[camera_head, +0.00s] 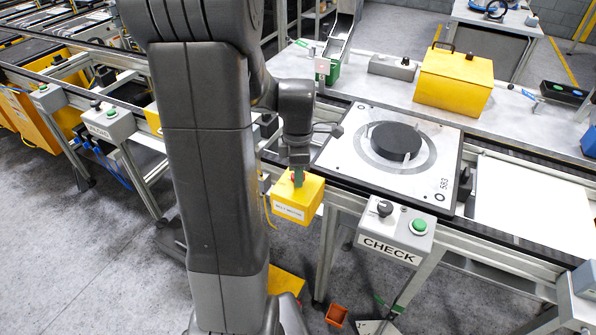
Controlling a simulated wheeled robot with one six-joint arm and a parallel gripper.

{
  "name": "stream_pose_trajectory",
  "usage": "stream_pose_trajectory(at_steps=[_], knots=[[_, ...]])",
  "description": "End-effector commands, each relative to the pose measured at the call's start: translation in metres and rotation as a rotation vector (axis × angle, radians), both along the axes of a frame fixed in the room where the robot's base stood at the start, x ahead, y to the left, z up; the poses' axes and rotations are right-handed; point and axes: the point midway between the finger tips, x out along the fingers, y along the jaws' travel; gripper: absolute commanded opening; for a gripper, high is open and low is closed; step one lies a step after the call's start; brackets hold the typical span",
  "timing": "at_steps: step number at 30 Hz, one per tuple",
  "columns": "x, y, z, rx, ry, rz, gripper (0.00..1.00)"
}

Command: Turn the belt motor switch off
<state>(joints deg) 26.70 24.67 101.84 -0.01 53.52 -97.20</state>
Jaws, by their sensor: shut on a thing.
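The belt motor switch box (306,199) is yellow, with a white label on its front that looks like "BELT MOTOR". It is mounted at the near side of the conveyor, left of the CHECK panel. My gripper (298,176) points down at the top of this box and is shut on the switch there. A bit of red and green shows at the fingertips. The fingers and wrist cover most of the switch, so I cannot tell which way it is turned.
The CHECK panel (394,239) has a black knob and a green button. A white pallet (345,158) with a black disc (396,141) sits on the conveyor. A yellow case (454,82) stands on the bench behind. A small orange bin (337,315) is on the floor.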

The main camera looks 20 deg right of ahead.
Motion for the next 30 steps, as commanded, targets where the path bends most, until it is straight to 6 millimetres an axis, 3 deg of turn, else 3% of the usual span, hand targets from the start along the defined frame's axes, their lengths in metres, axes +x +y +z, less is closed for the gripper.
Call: stream_pose_trajectory(at_steps=[12, 30], knots=[[0.0007, -0.0004, 0.0008, -0.002, -0.002, 0.23, 0.11], [0.0008, -0.0005, 0.0011, -0.002, -0.003, 0.278, 0.11]])
